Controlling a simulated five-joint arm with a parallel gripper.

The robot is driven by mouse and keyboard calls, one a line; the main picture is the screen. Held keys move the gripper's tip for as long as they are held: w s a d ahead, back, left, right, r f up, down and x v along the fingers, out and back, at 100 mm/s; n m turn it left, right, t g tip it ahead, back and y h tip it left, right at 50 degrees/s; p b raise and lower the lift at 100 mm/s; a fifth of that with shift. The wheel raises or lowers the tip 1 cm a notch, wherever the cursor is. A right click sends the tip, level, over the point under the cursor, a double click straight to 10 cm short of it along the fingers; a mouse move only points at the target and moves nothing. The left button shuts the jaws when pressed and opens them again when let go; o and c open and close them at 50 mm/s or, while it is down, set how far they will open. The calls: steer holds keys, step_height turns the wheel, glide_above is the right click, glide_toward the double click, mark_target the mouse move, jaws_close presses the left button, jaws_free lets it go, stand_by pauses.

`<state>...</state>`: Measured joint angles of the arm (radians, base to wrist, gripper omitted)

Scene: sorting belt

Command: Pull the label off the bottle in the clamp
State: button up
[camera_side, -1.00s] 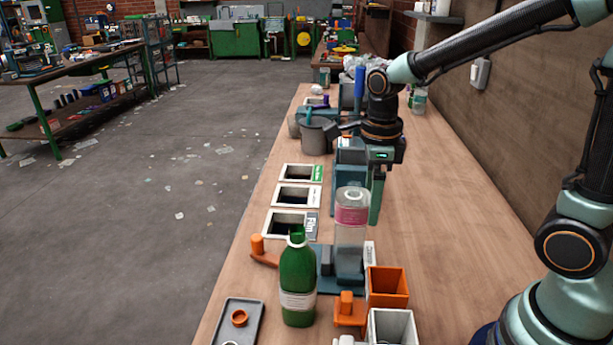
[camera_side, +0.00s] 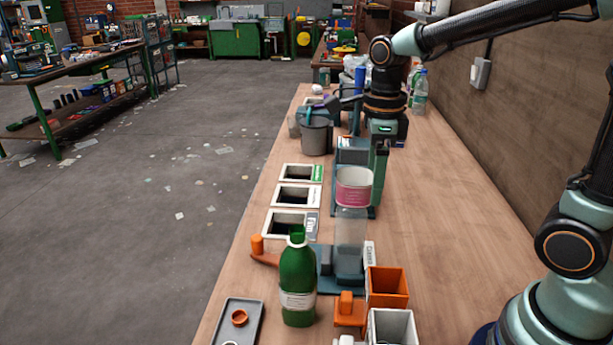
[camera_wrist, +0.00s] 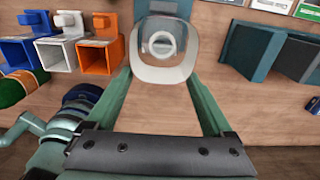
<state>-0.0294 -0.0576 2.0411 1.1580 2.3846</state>
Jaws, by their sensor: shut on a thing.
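The clear bottle (camera_side: 349,236) stands upright in the teal clamp (camera_side: 326,284) in the side view. The label (camera_side: 354,188), a pink and white sleeve, is around or just above the bottle's top; I cannot tell which. My gripper (camera_wrist: 163,72) is shut on the label, with one green finger on each side of it in the wrist view. There the label (camera_wrist: 168,74) is a pale ring, and the bottle's round mouth (camera_wrist: 162,43) shows through it. In the side view one finger (camera_side: 379,172) shows to the label's right; the other is hidden.
A green bottle (camera_side: 297,283) stands at the front left of the clamp. Orange (camera_side: 387,287) and white (camera_side: 391,328) bins are at the front. Framed openings (camera_side: 297,196) line the bench's left edge. A grey pot (camera_side: 315,138) stands farther back.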

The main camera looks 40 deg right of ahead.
steer(key=shift+r, duration=0.15)
steer(key=shift+r, duration=2.45)
steer(key=shift+r, duration=0.15)
steer(key=shift+r, duration=0.85)
